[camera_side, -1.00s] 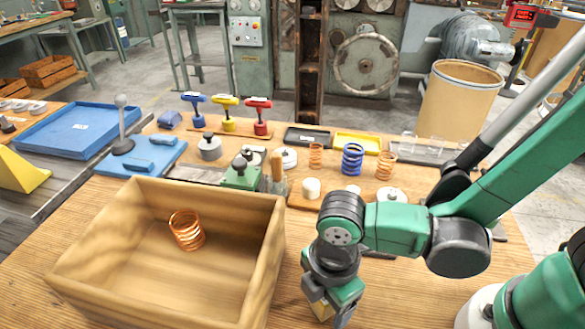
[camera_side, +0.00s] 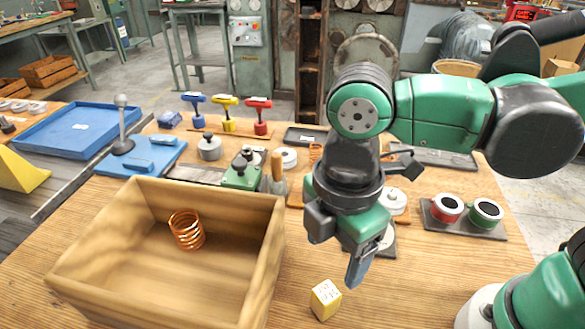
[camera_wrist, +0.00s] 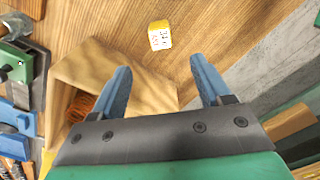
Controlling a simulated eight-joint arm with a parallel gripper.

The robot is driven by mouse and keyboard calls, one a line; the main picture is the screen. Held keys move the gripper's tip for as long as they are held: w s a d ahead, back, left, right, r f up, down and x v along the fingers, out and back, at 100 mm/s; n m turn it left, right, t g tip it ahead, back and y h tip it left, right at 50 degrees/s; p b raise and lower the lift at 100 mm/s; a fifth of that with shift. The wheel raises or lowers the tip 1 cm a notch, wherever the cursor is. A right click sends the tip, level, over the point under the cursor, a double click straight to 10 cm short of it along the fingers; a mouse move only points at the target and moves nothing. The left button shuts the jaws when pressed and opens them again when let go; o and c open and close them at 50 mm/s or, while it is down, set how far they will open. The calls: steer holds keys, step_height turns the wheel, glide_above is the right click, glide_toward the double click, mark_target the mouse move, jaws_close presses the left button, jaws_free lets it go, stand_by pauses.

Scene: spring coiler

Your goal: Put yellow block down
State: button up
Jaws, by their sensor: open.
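The yellow block (camera_side: 325,299) stands on the wooden table near its front edge, to the right of the wooden box. It has a white top with dark markings that I cannot read. It also shows in the wrist view (camera_wrist: 159,35), lying beyond the fingertips and between their lines. My gripper (camera_side: 340,262) is above the table, up and behind the block, apart from it. In the wrist view my gripper (camera_wrist: 160,78) has its two blue fingers spread wide with nothing between them.
A wooden box (camera_side: 255,235) with a copper spring (camera_side: 187,230) inside stands left of the block. Red and green cups (camera_side: 465,211) stand on a dark tray to the right. Handled tools and a blue tray (camera_side: 78,132) are farther back. The table around the block is clear.

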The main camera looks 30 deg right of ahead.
steer(key=w+d+m+t, duration=0.3)
steer(key=d+m, duration=0.5)
steer(key=m, duration=0.1)
steer(key=w+d+r+m+t, duration=0.1)
steer(key=w+d+m+t, duration=0.3)
steer(key=d+m, duration=0.4)
steer(key=shift+d+r+m, duration=0.2)
steer(key=shift+d+m, duration=0.1)
steer(key=shift+m, duration=0.2)
